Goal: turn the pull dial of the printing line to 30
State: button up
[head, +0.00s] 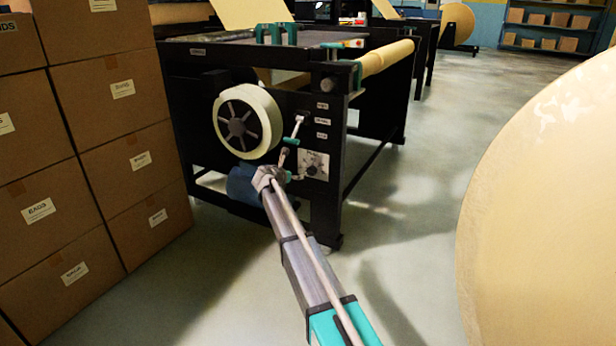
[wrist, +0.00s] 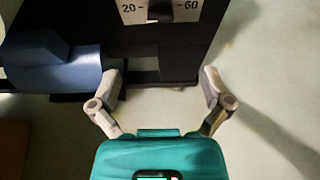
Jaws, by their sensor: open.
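The pull dial (head: 312,168) is a dark knob on a pale scale plate, low on the front panel of the black printing line (head: 330,205). In the wrist view the dark knob (wrist: 161,9) is cut off by the top edge. The marks 20 and 60 show on either side of it on the plate (wrist: 187,10). The pointer's setting cannot be read. My gripper (wrist: 162,80) is open and empty, its fingers spread apart below the dial in the picture. In the head view my gripper (head: 288,168) is just left of the dial plate, apparently not touching the knob.
A pale-rimmed wheel (head: 268,120) and a lever with a teal end (head: 298,128) are on the panel near the dial. A blue rounded housing (wrist: 45,65) is left of my gripper. Stacked cartons (head: 110,150) stand left. A large kraft roll (head: 550,210) stands right, with open floor between.

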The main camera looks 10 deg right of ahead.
aim_at(310, 172)
jog(key=shift+w, duration=0.1)
jog(key=b+x, duration=0.5)
jog(key=x, duration=0.8)
jog(key=shift+w+d+f, duration=0.2)
jog(key=shift+c, duration=0.3)
jog(key=c, duration=1.1)
